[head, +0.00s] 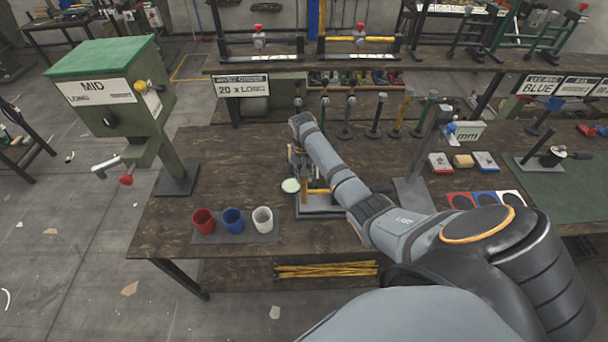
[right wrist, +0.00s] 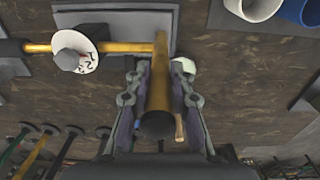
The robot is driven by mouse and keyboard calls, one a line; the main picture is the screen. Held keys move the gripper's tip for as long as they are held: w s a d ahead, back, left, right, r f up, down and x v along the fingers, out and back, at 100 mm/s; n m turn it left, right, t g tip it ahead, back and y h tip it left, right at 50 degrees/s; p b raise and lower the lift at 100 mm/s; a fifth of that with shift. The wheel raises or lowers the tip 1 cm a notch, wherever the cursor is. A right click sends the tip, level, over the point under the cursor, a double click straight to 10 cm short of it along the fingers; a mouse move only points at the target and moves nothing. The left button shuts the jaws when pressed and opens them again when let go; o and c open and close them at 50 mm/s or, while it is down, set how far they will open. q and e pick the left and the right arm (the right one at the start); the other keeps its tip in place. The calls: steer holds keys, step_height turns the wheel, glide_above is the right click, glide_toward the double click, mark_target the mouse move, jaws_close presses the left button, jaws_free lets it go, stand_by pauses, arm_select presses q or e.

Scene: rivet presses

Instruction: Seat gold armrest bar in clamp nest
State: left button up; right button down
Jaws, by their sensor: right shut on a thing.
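My right gripper (head: 299,164) is over the grey clamp fixture (head: 320,211) on the bench and partly hides it. In the right wrist view its two fingers (right wrist: 160,72) are shut on a gold bar (right wrist: 160,92) with a dark round end toward the camera. The bar's far end meets or overlaps a second gold length (right wrist: 120,47) running sideways by the grey fixture block (right wrist: 115,17). I cannot tell whether the two are joined, or whether the bar is seated. A white marked disc (right wrist: 75,51) sits on the sideways length. My left gripper is not in view.
Red (head: 203,221), blue (head: 233,220) and white (head: 262,219) cups stand left of the fixture. A green-topped press box (head: 105,85) stands at the left bench end. Several upright posts (head: 374,115) line the back. Gold rods (head: 325,269) lie on the lower shelf.

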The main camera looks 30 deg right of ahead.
steer(key=shift+f+b, duration=0.6)
steer(key=shift+f, duration=0.45)
steer(key=c, duration=1.2)
jaws_free()
steer(key=shift+o, duration=0.6)
step_height(320, 180, up, 12)
steer(key=shift+a+r, duration=0.1)
steer(key=shift+a, duration=0.05)
